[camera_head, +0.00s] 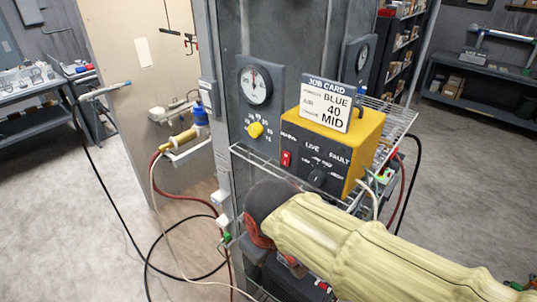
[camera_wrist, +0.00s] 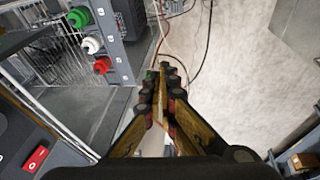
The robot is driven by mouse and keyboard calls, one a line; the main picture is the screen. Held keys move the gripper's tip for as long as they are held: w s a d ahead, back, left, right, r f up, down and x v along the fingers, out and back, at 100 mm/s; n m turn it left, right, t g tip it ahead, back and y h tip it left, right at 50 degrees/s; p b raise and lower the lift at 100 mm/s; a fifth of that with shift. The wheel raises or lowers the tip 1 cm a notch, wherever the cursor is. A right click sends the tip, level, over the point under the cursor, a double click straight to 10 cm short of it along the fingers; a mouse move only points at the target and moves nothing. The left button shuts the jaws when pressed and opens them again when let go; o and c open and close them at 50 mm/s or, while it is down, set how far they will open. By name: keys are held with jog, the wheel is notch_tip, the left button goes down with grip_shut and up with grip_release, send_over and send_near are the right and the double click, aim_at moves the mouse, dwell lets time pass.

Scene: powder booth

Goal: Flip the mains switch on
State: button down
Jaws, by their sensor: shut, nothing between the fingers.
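The mains switch (camera_head: 286,158) is a small red rocker on the dark front panel of the yellow control box (camera_head: 368,135), left of a black knob. It also shows at the lower left edge of the wrist view (camera_wrist: 37,158). I cannot tell which way the rocker is set. My gripper (camera_wrist: 165,70) is shut and empty, its fingertips together. The fingers lie to the right of the switch in the wrist view and do not touch it. In the head view my sleeved arm ends below and in front of the box, and the fingertips are hard to make out.
The box sits on a wire shelf (camera_head: 270,165) with a job card (camera_head: 326,105) on top. Green, white and red connectors (camera_wrist: 92,45) stick out nearby. Hoses (camera_head: 185,195) hang at left.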

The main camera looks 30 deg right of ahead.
aim_at(286, 159)
jog(key=w+d+r+n+h+p, duration=0.2)
jog(key=w+r+n+h+p, duration=0.1)
jog(key=w+r+n+p, duration=0.4)
jog(key=w+d+r+n+g+h+p, duration=0.1)
jog(key=w+d+r+n+h+p, duration=0.1)
jog(key=w+r+n+p, duration=0.5)
jog(key=shift+d+r+n+h+p, duration=0.25)
jog(key=shift+r+n+h+p, duration=0.55)
jog(key=shift+n, duration=1.6)
jog(key=shift+r, duration=0.1)
jog(key=d+p+x, duration=0.1)
jog(key=x, duration=0.5)
jog(key=r+p+x, duration=0.1)
jog(key=x, duration=0.6)
jog(key=shift+w+d+r+p, duration=0.3)
jog(key=shift+w+d+r, duration=0.05)
jog(key=shift+f+b, duration=0.1)
jog(key=shift+b, duration=0.2)
